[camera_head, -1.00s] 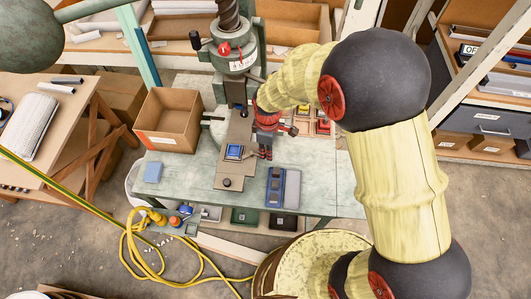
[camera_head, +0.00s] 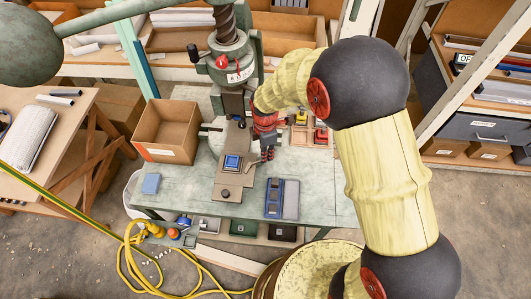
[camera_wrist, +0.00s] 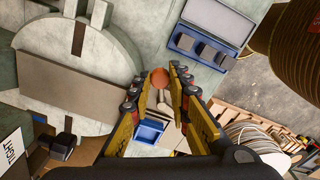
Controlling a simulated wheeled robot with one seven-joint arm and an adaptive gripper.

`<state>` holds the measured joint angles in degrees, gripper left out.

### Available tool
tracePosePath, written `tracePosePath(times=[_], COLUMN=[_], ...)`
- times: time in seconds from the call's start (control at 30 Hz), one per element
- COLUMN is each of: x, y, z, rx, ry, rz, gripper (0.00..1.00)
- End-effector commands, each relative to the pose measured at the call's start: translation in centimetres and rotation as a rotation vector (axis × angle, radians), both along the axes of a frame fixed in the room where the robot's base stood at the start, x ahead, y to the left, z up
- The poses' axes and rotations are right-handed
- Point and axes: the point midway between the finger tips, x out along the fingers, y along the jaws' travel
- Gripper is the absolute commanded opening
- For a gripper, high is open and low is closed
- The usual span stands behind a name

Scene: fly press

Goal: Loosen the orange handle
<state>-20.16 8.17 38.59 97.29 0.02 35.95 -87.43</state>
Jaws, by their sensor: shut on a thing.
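The orange handle (camera_wrist: 159,77) shows as a rounded orange end between my fingertips in the wrist view. In the head view I cannot make it out; my gripper (camera_head: 267,154) hides that spot. My gripper also shows in the wrist view (camera_wrist: 160,82), its two fingers closed on the handle from both sides. A metal shank runs from below the handle toward a blue block (camera_wrist: 148,131). The blue block (camera_head: 232,162) sits on the brown plate (camera_head: 229,181) on the press table, left of my gripper.
The green fly press (camera_head: 233,70) stands behind, with its ball-ended arm (camera_head: 28,48) at upper left. An open cardboard box (camera_head: 166,132) stands left. A blue tray with dark blocks (camera_head: 275,198) lies front right. A yellow hose (camera_head: 135,262) lies on the floor.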

Motion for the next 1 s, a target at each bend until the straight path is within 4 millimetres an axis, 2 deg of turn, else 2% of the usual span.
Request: tracePosePath(times=[0.4, 0.43, 0.73, 1.0], x=[0.11, 0.11, 0.05, 0.04], y=[0.06, 0.06, 0.03, 0.02], z=[0.06, 0.06, 0.02, 0.03], rx=[0.001, 0.001, 0.0, 0.0], ry=[-0.002, -0.002, -0.001, 0.0], rz=[0.007, 0.007, 0.006, 0.006], gripper=[0.0, 0.2, 0.37, 0.37])
